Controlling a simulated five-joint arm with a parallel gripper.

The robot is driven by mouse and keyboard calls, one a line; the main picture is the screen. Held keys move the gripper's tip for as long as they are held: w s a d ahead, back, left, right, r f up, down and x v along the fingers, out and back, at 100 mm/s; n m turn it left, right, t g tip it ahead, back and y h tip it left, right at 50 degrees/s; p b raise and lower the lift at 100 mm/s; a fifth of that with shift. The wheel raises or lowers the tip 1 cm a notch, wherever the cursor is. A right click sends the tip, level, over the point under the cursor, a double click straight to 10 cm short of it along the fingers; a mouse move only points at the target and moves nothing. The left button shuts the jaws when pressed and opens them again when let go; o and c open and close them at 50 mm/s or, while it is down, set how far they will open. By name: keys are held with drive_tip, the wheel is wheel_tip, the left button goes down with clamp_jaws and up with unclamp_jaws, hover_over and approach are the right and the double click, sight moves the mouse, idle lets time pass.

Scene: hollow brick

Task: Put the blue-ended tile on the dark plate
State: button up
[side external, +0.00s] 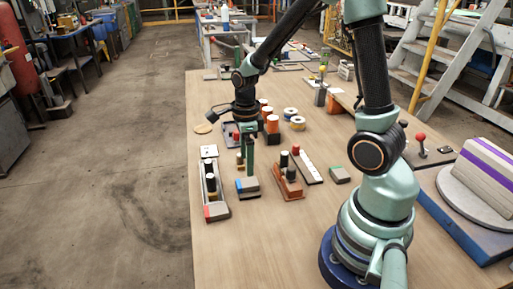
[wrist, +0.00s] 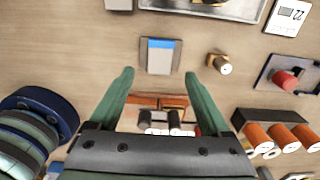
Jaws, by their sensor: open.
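The blue-ended tile (side external: 247,190) is a flat grey block with a blue strip at one end, lying on the wooden table. In the wrist view the tile (wrist: 159,60) lies flat just beyond my fingertips, roughly centred between them. My gripper (side external: 249,168) points down close to the tile; its two green fingers (wrist: 158,76) are apart with nothing between them. I cannot tell the gap in height. A dark bluish-grey plate (wrist: 268,72) with a red cylinder on it lies to the right in the wrist view; I cannot tell whether it is the task's dark plate.
A brown block with dark pegs (side external: 289,191) and a long grey tray with dark pegs (side external: 205,183) flank the tile. A small brass piece (wrist: 219,63) stands near it. Orange cylinders in a dark holder (wrist: 282,115) are farther off. Bare table lies in front.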

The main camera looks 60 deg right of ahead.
drive_tip(key=s+a+r+n+t, duration=0.2)
drive_tip(key=r+n, duration=0.6)
drive_tip(key=n, duration=0.5)
drive_tip(key=s+a+r+n+t, duration=0.3)
drive_tip(key=a+r+n, duration=0.2)
drive_tip(key=n, duration=0.9)
wheel_tip(320, 180, up, 3)
drive_tip(key=shift+a+r+t, duration=0.15)
drive_tip(key=shift+a+t, duration=0.05)
drive_tip(key=shift+t, duration=0.1)
